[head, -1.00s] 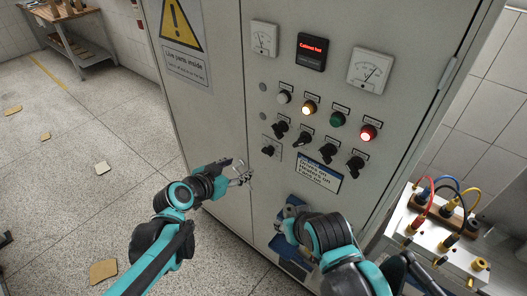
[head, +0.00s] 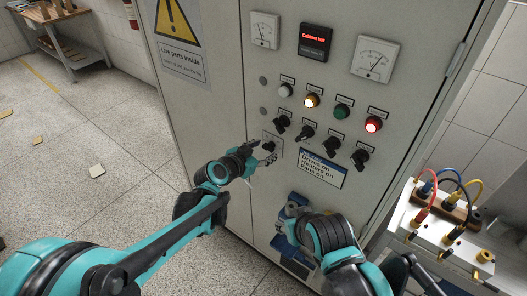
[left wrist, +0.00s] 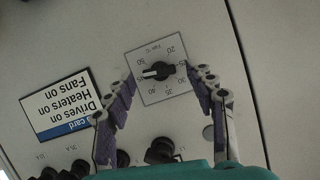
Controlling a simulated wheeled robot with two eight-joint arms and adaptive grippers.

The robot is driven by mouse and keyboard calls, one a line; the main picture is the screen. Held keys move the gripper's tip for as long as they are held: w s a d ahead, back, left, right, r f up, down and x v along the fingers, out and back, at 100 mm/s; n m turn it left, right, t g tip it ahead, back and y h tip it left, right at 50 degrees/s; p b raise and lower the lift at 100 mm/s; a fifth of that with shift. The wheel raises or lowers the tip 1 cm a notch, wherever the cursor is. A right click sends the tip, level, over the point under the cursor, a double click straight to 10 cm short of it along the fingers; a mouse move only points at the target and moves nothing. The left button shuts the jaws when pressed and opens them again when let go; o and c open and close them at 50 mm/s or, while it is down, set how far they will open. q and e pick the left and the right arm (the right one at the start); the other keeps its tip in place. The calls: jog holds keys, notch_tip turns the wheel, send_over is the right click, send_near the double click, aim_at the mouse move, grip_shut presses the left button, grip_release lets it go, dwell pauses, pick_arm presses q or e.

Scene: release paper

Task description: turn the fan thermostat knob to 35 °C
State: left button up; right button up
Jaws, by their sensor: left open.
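The fan thermostat knob (left wrist: 158,72) is a black knob with a white mark on a square pale dial plate (left wrist: 150,95), upside down in the left wrist view. Its white mark points left in that view, towards the higher numbers; the exact value is hard to read. In the head view the knob (head: 269,146) sits at the lower left of the cabinet controls. My left gripper (left wrist: 161,74) is open, its purple-padded fingers on either side of the knob; contact cannot be told. My right gripper (head: 292,208) is low before the cabinet; its fingers are unclear.
Several black switches (head: 331,146) and lamps (head: 342,111) lie right of and above the knob. A white label (head: 322,173) is beside it. Gauges (head: 376,58) and a red-lit display (head: 315,40) are higher. A terminal box with cables (head: 440,225) stands at the right.

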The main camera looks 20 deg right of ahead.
pick_arm(q)
jog(key=c, duration=1.2)
jog(key=shift+o, duration=0.2)
